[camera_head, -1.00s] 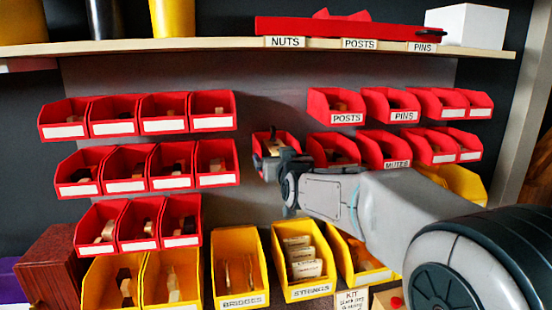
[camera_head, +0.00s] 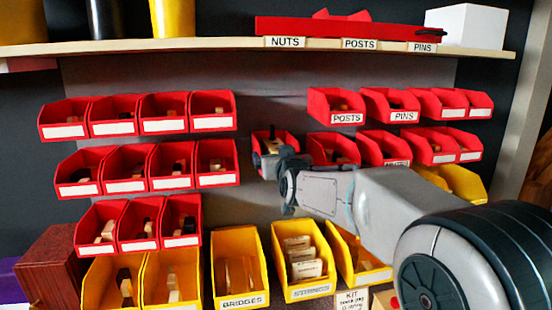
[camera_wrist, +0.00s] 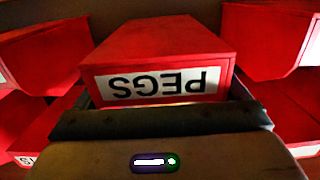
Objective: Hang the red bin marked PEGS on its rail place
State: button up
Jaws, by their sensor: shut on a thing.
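The red bin marked PEGS (camera_wrist: 160,55) fills the upper middle of the wrist view, its white label upside down there. In the head view the same bin (camera_head: 262,139) is in front of the grey panel, about level with the lower right row of red bins and just left of it. Small pale and dark pieces show inside it. My gripper (camera_head: 269,161) is shut on its front; the dark jaw (camera_wrist: 160,121) lies across below the label in the wrist view. The rail behind the bin is hidden, and I cannot tell whether the bin touches it.
Red bins flank it: a left block (camera_head: 216,164) in three rows, and right rows with POSTS (camera_head: 335,106) and PINS (camera_head: 390,105). Yellow bins (camera_head: 240,270) stand below. A shelf (camera_head: 200,46) runs above. Bare panel separates the held bin from the left block.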

jog(key=shift+w+a, duration=0.15)
jog(key=shift+w, duration=0.35)
dwell(0.3)
jog(key=shift+f+b, duration=1)
jog(key=shift+b, duration=0.1)
dwell(0.6)
jog(key=o, duration=0.7)
jog(key=shift+s, duration=0.15)
jog(key=f+b+v, duration=0.1)
jog(key=b+v, duration=0.2)
jog(key=v, duration=1)
jog(key=s+d+f+m+g+h+p, duration=0.1)
jog(key=s+d+f+g+h, duration=0.1)
jog(key=s+d+f+g, duration=0.4)
jog(key=s+d+f+m+g+h, duration=0.1)
jog(key=s+d+f, duration=0.35)
jog(key=f, duration=0.35)
jog(key=s+d+f+g, duration=0.1)
jog(key=s+f+g, duration=0.1)
jog(key=s, duration=0.3)
jog(key=s+d+f+m+g+h, duration=0.1)
jog(key=s+d+f+g, duration=0.1)
jog(key=s+f, duration=0.2)
jog(key=s+d+f+g+p, duration=0.1)
jog(key=s+d+f+g, duration=0.1)
jog(key=s, duration=0.4)
jog(key=shift+s+d+f+g+h, duration=0.1)
jog(key=shift+d+f+g+h, duration=0.1)
jog(key=shift+f+g+h, duration=0.45)
